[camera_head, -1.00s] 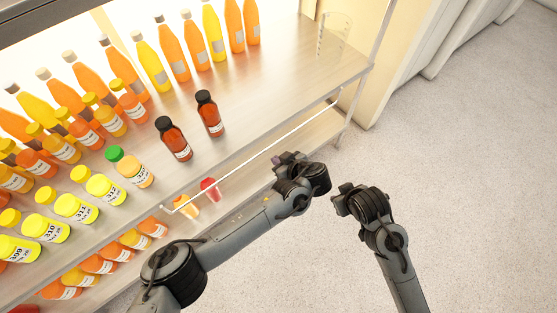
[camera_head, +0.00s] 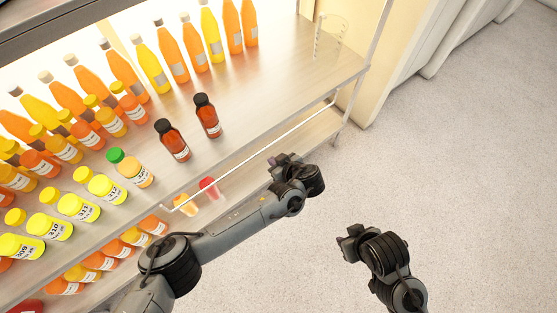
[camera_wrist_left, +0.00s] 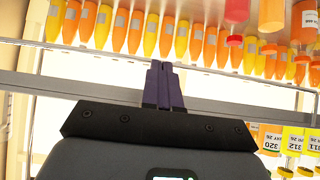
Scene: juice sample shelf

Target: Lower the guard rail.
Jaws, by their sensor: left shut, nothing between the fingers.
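The guard rail (camera_head: 264,144) is a thin pale rod along the front of the shelf, level with or a little below the upper shelf's front edge. Its left end bends in near the small cups. My left gripper (camera_head: 277,160) is just in front of the rail, near its middle; I cannot tell whether it touches. In the left wrist view its purple fingers (camera_wrist_left: 163,82) are closed together with nothing between them, overlapping a grey horizontal band. My right gripper (camera_head: 347,240) hangs over the floor, away from the shelf; its fingers are too dark to read.
The upper shelf (camera_head: 270,90) carries several juice bottles and two dark-capped brown bottles (camera_head: 207,117). Orange and red cups (camera_head: 208,187) stand on the lower level near the rail's left end. A clear beaker (camera_head: 330,37) stands at the far right. The floor (camera_head: 450,150) is clear.

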